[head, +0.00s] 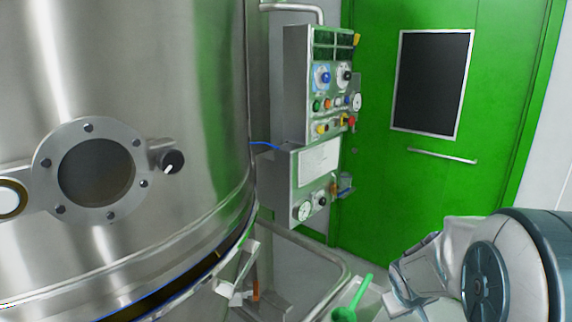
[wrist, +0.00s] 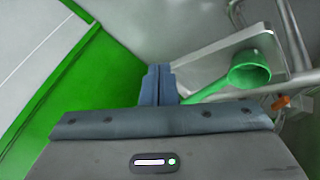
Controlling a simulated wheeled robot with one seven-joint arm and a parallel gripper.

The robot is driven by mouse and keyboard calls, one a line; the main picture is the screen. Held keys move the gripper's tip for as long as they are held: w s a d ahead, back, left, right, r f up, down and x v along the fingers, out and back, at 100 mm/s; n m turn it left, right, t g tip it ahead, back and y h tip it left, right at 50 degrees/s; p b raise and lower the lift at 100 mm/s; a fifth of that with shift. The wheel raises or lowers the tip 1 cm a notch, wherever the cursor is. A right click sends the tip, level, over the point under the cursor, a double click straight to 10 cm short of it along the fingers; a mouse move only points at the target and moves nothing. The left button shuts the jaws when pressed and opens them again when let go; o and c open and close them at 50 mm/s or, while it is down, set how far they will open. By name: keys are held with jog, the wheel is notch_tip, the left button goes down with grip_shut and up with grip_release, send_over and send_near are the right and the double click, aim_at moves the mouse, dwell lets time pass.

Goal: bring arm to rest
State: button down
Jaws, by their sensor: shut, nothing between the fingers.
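My arm shows at the lower right of the head view, but the fingertips are not clear there. In the wrist view my gripper (wrist: 158,80) has its two blue-grey fingers together, with nothing between them. It points down towards the pale floor. A green scoop (wrist: 250,70) lies to the right of the fingers, apart from them, on a light flat tray (wrist: 222,52). The scoop's green handle (head: 352,298) shows at the bottom of the head view, left of my arm.
A large steel vessel (head: 150,60) with a round port (head: 97,172) fills the left. A control panel (head: 328,90) with knobs and gauges stands at the centre. A green door (head: 380,170) with a dark window and a handle bar (head: 442,155) is behind. Metal tube rails (head: 318,262) run below the panel.

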jog(key=s+a+r+m+g+y+p, duration=0.1)
jog(key=s+a+r+p, duration=0.3)
jog(key=s+a+r, duration=0.2)
jog(key=s+a+r+m+g+y+p, duration=0.1)
jog(key=s+a+r+p, duration=0.4)
jog(key=s+r, duration=0.6)
jog(key=shift+s+a+r+y, duration=0.3)
jog(key=shift+a+y, duration=0.3)
jog(key=shift+a, duration=0.4)
